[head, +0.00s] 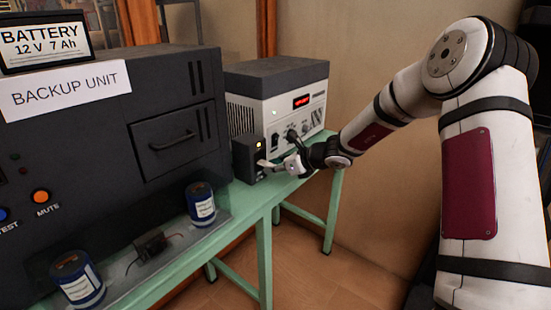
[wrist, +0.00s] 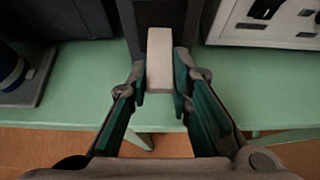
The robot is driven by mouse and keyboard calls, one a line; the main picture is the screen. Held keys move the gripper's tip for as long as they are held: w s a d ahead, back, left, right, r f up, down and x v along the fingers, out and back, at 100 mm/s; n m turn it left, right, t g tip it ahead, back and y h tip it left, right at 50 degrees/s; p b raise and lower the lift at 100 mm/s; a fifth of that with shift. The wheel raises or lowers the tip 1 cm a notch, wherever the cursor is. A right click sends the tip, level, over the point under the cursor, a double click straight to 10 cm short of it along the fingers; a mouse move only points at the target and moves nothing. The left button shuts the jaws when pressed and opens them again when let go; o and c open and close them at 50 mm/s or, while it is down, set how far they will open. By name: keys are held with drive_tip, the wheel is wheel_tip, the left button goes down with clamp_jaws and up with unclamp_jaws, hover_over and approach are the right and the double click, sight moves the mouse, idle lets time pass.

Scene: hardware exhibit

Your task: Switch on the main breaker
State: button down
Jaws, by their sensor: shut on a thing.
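The main breaker looks to be the small dark box (head: 249,158) on the green table, between the backup unit and the power supply. In the wrist view the box (wrist: 163,14) carries a pale lever (wrist: 160,60) that sticks out toward me. My gripper (head: 280,167) is at the front of the box. In the wrist view my gripper (wrist: 160,82) has a finger on each side of the lever, shut on it.
The large dark backup unit (head: 178,140) stands left, with a battery (head: 45,42) on top. A white power supply (head: 285,90) with a red display stands behind right. Blue cans (head: 201,204) stand on a tray at the table's front. The green table (head: 258,205) has little free room.

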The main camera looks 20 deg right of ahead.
sight(269, 164)
drive_tip(key=shift+s+a+r+g+h+p, duration=0.15)
drive_tip(key=shift+r+g+h+p, duration=0.55)
drive_tip(key=shift+p, duration=1.85)
drive_tip(key=shift+r+g+p, duration=0.2)
drive_tip(key=shift+g+p, duration=0.3)
drive_tip(key=shift+p, duration=0.75)
drive_tip(key=shift+w+r+g+h+p, duration=0.25)
drive_tip(key=shift+g+h+p, duration=0.2)
drive_tip(key=shift+g+h, duration=0.15)
drive_tip(key=shift+w+a+r+g+h, duration=0.1)
drive_tip(key=shift+w+r+g+h, duration=0.15)
drive_tip(key=shift+g+h, duration=0.2)
drive_tip(key=shift+r+g, duration=0.15)
drive_tip(key=shift+g, duration=0.1)
drive_tip(key=c, duration=1.4)
unclamp_jaws()
drive_tip(key=shift+c, duration=0.2)
drive_tip(key=shift+r, duration=0.15)
